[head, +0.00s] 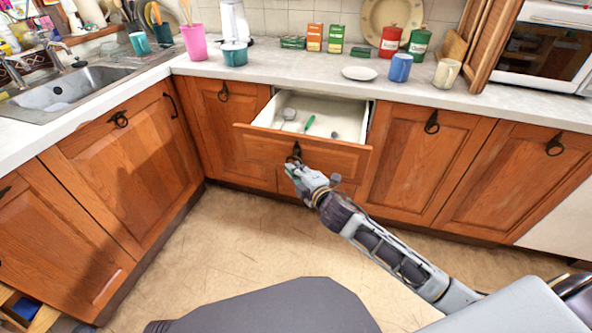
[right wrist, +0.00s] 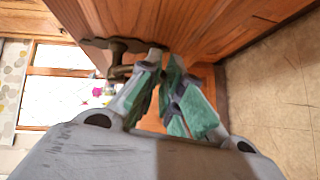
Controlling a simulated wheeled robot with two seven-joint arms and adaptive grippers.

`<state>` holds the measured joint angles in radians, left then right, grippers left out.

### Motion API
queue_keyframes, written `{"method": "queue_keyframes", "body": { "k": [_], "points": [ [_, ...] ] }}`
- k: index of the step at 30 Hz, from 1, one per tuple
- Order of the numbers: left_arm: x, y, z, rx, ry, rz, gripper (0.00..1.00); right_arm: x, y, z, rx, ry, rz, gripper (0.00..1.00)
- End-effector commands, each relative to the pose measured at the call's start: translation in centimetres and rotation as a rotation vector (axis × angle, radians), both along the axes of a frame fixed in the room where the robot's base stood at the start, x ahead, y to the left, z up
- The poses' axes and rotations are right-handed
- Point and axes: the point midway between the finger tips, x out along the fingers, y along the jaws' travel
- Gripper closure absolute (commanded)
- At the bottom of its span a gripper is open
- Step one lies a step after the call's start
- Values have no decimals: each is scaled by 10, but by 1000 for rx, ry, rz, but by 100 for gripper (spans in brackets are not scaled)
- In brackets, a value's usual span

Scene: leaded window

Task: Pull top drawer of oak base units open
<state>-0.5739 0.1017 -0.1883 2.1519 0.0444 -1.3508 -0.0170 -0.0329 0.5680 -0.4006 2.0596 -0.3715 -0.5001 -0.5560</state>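The top drawer (head: 301,152) of the oak base units stands pulled out below the worktop, with its white inside showing. A green-handled item and several small utensils lie in it. Its dark ring handle (head: 296,152) hangs at the middle of the front. My right gripper (head: 291,168) is at this handle. In the right wrist view the fingertips (right wrist: 167,58) are close together beside the dark handle (right wrist: 118,50), with one fingertip at its end. I cannot tell whether the handle is held between them. My left gripper is not in view.
Closed oak doors (head: 415,160) flank the drawer. The worktop (head: 300,75) above carries a plate, mugs, canisters, boxes and a microwave (head: 545,50). A sink (head: 75,90) is at the left. The floor (head: 230,245) before the units is clear. Another drawer (head: 25,310) shows open at lower left.

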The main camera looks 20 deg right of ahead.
Motion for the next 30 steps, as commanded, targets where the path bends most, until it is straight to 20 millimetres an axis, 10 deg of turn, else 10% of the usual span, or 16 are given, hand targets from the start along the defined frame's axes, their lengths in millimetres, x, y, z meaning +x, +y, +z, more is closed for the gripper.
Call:
{"method": "queue_keyframes", "body": {
  "k": [30],
  "points": [
    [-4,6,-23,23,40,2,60,41,-28,-2,-1,3,-1,100]
  ]
}}
